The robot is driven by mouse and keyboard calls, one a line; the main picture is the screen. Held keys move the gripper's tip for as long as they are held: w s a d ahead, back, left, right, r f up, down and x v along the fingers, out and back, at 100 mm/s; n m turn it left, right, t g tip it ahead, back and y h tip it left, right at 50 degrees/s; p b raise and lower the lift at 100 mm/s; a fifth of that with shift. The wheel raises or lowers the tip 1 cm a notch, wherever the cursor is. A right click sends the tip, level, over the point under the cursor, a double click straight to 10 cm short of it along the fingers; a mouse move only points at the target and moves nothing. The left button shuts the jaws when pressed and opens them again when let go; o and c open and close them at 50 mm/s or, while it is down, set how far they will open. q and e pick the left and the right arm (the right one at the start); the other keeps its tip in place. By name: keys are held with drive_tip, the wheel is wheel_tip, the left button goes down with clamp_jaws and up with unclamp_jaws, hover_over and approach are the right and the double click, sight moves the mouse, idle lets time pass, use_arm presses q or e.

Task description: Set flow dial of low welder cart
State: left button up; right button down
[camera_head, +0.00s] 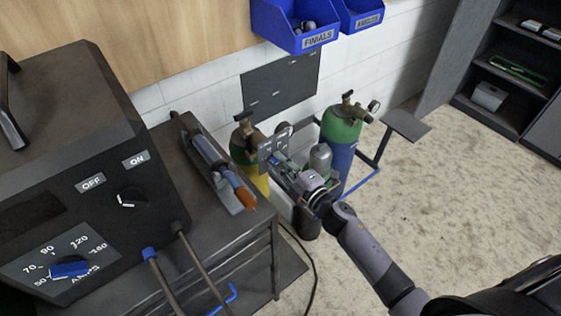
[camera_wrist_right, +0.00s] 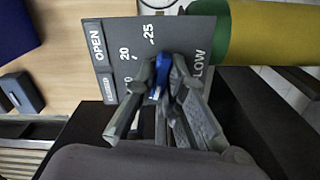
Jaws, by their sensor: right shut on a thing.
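The low welder cart (camera_head: 258,262) stands at the left with a dark welder box on it. The flow dial's dark panel (camera_wrist_right: 118,38) fills the upper middle of the right wrist view, with OPEN, 20, 25 and a partly hidden FLOW label. In the head view a small grey panel (camera_head: 265,149) shows in front of the gas cylinders. My right gripper (camera_head: 279,161) is at this panel. In the right wrist view, its fingers (camera_wrist_right: 162,76) are shut on the blue flow dial knob (camera_wrist_right: 161,66). The fingers hide part of the scale. My left gripper is out of view.
A green-and-yellow cylinder (camera_head: 246,142) and a green-and-blue cylinder (camera_head: 341,131) stand close around my right gripper. A torch (camera_head: 215,165) lies on the cart top. Blue bins (camera_head: 299,41) hang above. Open floor (camera_head: 450,200) lies to the right.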

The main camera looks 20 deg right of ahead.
drive_tip(key=shift+f, duration=0.1)
drive_tip(key=c, duration=1.7)
unclamp_jaws()
drive_tip(key=shift+o, duration=0.2)
drive_tip(key=v, duration=1.2)
